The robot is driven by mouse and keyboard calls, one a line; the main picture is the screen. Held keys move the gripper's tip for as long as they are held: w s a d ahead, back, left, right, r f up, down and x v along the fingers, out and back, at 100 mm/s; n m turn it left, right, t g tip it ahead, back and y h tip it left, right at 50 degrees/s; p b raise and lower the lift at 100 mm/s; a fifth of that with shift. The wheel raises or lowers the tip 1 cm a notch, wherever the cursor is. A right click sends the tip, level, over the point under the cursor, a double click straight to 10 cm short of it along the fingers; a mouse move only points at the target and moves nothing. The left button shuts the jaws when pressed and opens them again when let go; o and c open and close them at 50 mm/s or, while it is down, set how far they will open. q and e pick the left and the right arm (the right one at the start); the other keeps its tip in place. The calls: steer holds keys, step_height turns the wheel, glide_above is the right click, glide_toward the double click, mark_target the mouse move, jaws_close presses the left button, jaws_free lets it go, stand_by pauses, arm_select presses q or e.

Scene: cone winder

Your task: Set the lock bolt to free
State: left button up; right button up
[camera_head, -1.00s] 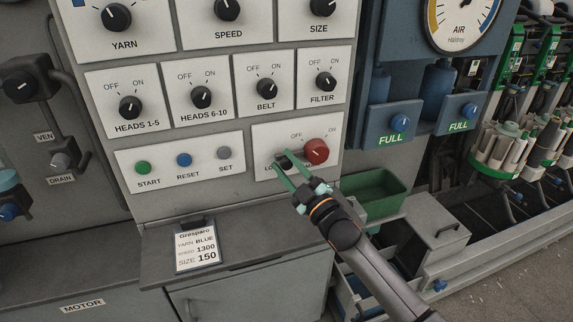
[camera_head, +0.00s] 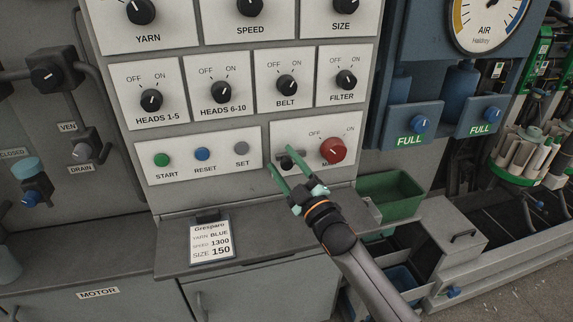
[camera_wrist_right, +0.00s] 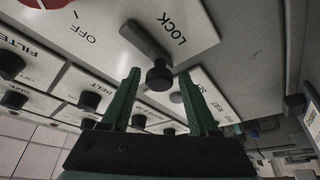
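The lock bolt (camera_wrist_right: 160,74) is a dark round knob at the end of a short grey bar, beside the LOCK label in the right wrist view. In the head view its dark knob (camera_head: 286,162) shows on the white lower right panel, left of the red main switch (camera_head: 332,149). My right gripper (camera_head: 281,158) is open, with its green fingers on either side of the knob. In the right wrist view the knob sits between and just beyond the fingertips (camera_wrist_right: 160,84), with no clear contact. In the head view a finger hides the LOCK label. My left gripper is not in view.
The start, reset and set buttons (camera_head: 202,154) are left of the lock panel. Rows of black knobs (camera_head: 287,85) are above. A grey ledge with a label card (camera_head: 211,241) and a green bin (camera_head: 390,194) lie below and to the right.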

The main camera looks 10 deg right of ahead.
steer(key=shift+o, duration=0.2)
steer(key=shift+f, duration=0.15)
steer(key=shift+s+d+f, duration=0.2)
steer(key=shift+s, duration=0.2)
steer(key=b+v, duration=0.1)
steer(key=v, duration=1)
steer(key=shift+s+b, duration=0.3)
steer(key=shift+d, duration=0.1)
